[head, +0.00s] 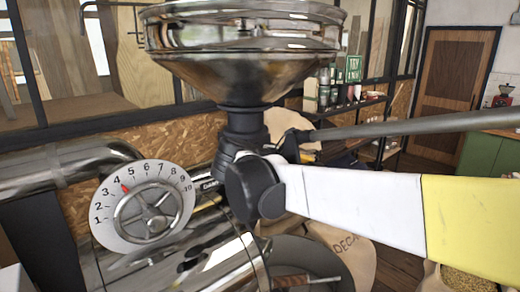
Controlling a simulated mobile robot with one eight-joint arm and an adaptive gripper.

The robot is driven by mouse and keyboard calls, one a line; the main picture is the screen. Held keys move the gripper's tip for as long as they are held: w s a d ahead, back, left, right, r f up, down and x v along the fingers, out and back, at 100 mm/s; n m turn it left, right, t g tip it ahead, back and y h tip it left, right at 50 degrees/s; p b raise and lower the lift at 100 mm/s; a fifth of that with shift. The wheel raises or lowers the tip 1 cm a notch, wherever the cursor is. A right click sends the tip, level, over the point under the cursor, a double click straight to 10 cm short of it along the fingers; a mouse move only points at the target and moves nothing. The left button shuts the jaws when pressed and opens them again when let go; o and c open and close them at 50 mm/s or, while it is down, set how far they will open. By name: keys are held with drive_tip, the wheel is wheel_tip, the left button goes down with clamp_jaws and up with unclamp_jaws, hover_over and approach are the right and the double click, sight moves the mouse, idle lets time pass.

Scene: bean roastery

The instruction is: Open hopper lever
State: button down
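The chrome hopper (245,55) fills the top centre of the head view. Its dark neck (243,130) runs down behind my arm's black wrist joint. A long grey rod (410,127) comes in from the right edge and ends near the neck; I cannot tell whether it is the hopper lever. My white and yellow arm reaches in from the right below it. Small dark parts at the rod's left end may be my gripper (291,147). Its fingers are not clear, and I cannot tell whether it is open, shut or touching the rod.
Sacks (345,258) stand low behind my arm. A shelf (350,108) with bags and a wooden door (452,88) are at the back right.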

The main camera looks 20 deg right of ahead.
drive_tip(key=y+p, duration=0.1)
drive_tip(key=f+g+y+p, duration=0.1)
drive_tip(key=a+y+p, duration=0.1)
drive_tip(key=shift+s+f+y, duration=0.25)
drive_tip(key=shift+f+y, duration=0.05)
drive_tip(key=shift+f, duration=0.1)
drive_tip(key=shift+s+a+f+g+y+p, duration=0.2)
drive_tip(key=shift+a+f+g+y+p, duration=0.4)
drive_tip(key=shift+y, duration=0.4)
drive_tip(key=shift+s+a+f+g+y+p, duration=0.25)
drive_tip(key=shift+a+f+y+p, duration=0.3)
drive_tip(key=shift+y+p, duration=0.4)
drive_tip(key=shift+f, duration=0.1)
drive_tip(key=c, duration=1.1)
unclamp_jaws()
drive_tip(key=shift+d, duration=0.15)
drive_tip(key=shift+c, duration=0.2)
